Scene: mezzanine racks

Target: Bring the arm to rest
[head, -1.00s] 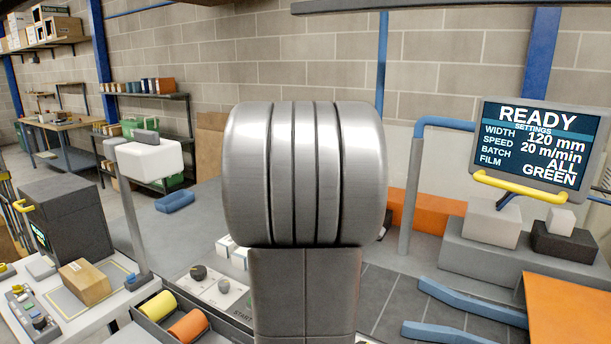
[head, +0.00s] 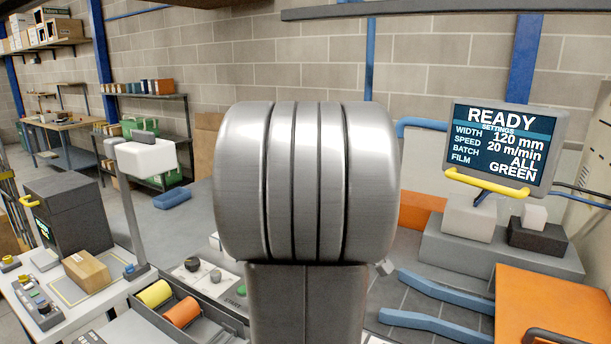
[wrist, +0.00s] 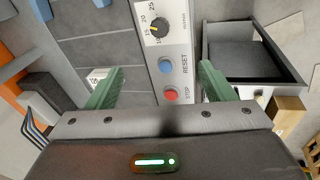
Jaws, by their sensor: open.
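My gripper (wrist: 157,86) shows in the wrist view with its two green fingers spread wide and nothing between them. It is over a light grey control panel (wrist: 174,120) with a dial (wrist: 159,28), a blue RESET button (wrist: 166,65) and a red STOP button (wrist: 171,95). The height above the panel is hard to tell. In the head view, my own arm fills the middle and hides what is behind it; my gripper does not show there.
In the head view, a tray (head: 212,332) holds a yellow roll (head: 154,293) and an orange roll (head: 184,311) left of my arm. A cardboard box (head: 86,272) lies farther left. A screen (head: 505,146) reading READY and an orange surface (head: 548,305) stand right.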

